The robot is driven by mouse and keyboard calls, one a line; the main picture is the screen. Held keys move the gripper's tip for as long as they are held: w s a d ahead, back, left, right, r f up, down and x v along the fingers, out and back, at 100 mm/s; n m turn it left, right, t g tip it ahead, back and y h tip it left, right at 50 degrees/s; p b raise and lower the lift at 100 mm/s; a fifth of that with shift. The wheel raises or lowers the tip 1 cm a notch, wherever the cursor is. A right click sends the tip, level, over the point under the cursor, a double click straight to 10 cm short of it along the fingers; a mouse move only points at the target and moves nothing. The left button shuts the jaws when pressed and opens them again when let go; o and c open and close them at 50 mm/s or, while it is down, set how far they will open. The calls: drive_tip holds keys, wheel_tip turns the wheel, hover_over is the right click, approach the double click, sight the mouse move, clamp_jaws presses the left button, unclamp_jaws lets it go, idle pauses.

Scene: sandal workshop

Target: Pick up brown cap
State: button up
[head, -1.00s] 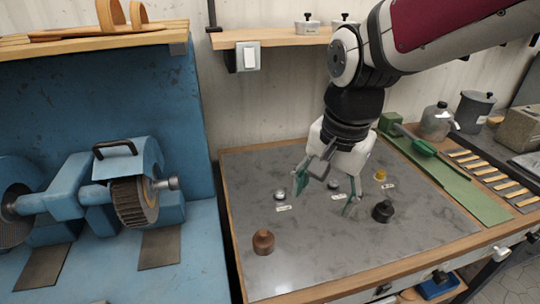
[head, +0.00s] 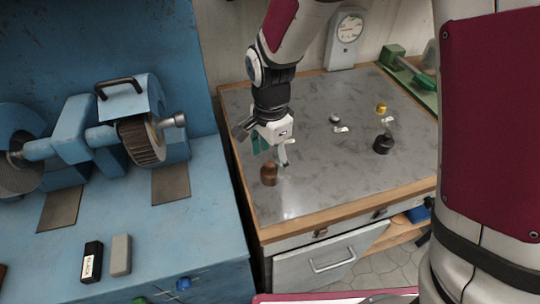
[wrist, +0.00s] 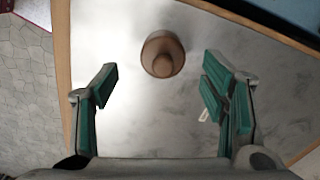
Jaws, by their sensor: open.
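The brown cap (head: 269,174) stands upright on the grey bench top near its left front part. In the wrist view the brown cap (wrist: 163,54) shows from above, a round body with a smaller knob, ahead of and between the fingers. My gripper (head: 272,150) is open and empty, just behind and above the cap in the head view. Its green-padded fingers (wrist: 158,88) are spread wide in the wrist view. No finger visibly grips the cap.
A black cap (head: 384,144), a yellow cap (head: 381,108) and a small silver cap (head: 335,118) stand to the right on the bench top (head: 330,185). A blue grinder (head: 110,130) stands at left. The bench's wooden edge (head: 330,222) runs along the front.

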sight(270, 164)
drive_tip(key=shift+w+a+f, duration=0.1)
drive_tip(key=shift+w+f, duration=0.05)
drive_tip(key=shift+f, duration=2.8)
drive_tip(key=c, duration=1.1)
